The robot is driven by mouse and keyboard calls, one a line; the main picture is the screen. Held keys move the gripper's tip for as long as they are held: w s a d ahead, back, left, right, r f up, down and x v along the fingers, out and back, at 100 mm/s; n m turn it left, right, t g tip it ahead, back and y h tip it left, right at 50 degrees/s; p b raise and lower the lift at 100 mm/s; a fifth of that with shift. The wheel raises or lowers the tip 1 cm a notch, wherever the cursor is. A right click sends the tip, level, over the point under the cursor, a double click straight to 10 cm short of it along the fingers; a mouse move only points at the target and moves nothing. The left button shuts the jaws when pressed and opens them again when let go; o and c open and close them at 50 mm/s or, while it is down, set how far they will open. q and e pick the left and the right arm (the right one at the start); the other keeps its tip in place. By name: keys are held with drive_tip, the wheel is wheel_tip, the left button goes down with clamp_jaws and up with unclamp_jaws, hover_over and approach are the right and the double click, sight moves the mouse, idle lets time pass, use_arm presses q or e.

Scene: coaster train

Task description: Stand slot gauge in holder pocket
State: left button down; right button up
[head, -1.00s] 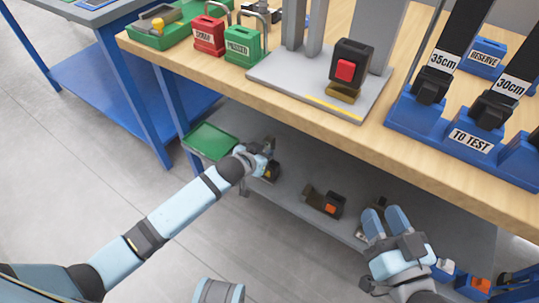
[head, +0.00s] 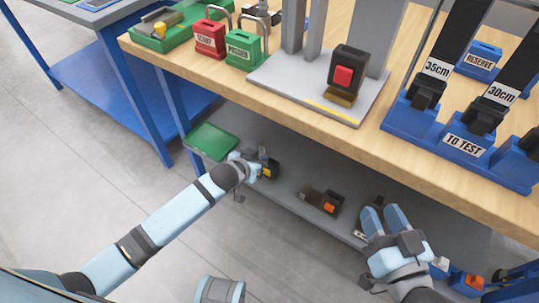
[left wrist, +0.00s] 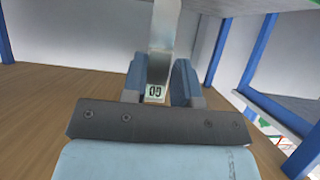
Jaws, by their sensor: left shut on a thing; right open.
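My left gripper (head: 256,168) is at the lower shelf, below the bench's front edge. In the left wrist view its two fingers (left wrist: 160,85) are shut on a flat metallic strip, the slot gauge (left wrist: 163,40), with a small label reading GO upside down. The gauge is hard to make out in the head view. A dark block with a yellow mark (head: 270,169) is close beside the left gripper; I cannot tell if they touch. I cannot tell which thing is the holder with the pocket. My right gripper (head: 384,220) is open and empty in front of the shelf.
The wooden bench top (head: 220,85) overhangs the lower shelf (head: 290,190). A green tray (head: 211,141) and a dark block with an orange mark (head: 331,204) are on the shelf. On the bench stand a grey plate fixture (head: 310,92), red and green padlocks and a blue TO TEST rack (head: 440,135).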

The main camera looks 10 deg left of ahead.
use_arm(q)
drive_tip(key=s+p, duration=0.1)
drive_tip(key=s+a, duration=0.1)
drive_tip(key=s, duration=0.1)
drive_tip(key=shift+r+p, duration=0.1)
drive_tip(key=shift+p, duration=0.25)
idle(0.3)
